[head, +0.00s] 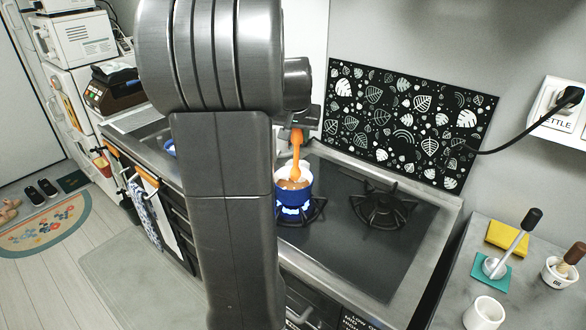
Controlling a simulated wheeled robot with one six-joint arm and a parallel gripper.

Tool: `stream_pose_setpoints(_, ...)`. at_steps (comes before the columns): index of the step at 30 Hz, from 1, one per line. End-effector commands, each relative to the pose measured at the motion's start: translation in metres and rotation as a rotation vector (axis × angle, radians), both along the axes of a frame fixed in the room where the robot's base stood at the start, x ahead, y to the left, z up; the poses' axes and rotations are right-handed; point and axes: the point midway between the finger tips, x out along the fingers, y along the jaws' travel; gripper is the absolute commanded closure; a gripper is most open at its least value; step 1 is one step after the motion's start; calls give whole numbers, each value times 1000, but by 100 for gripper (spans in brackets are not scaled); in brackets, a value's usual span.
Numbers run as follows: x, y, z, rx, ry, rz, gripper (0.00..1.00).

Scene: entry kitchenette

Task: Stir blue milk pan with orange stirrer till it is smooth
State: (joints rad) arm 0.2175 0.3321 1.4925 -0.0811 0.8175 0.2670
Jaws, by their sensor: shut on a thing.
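The blue milk pan (299,197) stands over the lit left burner, with blue flame under it. Brown contents show inside its rim. The orange stirrer (296,152) is upright, with its lower end inside the pan at the contents. My gripper (299,120) is above the pan, shut on the top of the stirrer. My arm hides the left part of the stove and part of the gripper. I cannot tell how smooth the contents are.
The right burner (381,208) is empty. A patterned black panel (407,122) stands behind the stove. A counter at right holds a white cup (485,314), a ladle on a teal mat (494,274) and a white pot (560,272). A black cord (515,141) hangs from the wall socket.

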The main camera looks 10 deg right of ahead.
Motion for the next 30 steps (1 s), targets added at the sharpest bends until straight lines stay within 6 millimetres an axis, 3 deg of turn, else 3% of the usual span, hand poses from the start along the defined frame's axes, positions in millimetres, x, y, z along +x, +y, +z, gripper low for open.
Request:
stream_pose_setpoints(1, 0, 0, 15, 0, -1, 0, 100)
stream_pose_setpoints(5, 0, 0, 30, 0, -1, 0, 100)
stream_pose_setpoints(17, -5, 2, 29, 0, -1, 0, 100)
stream_pose_setpoints(30, -79, 25, 28, -1, -3, 0, 100)
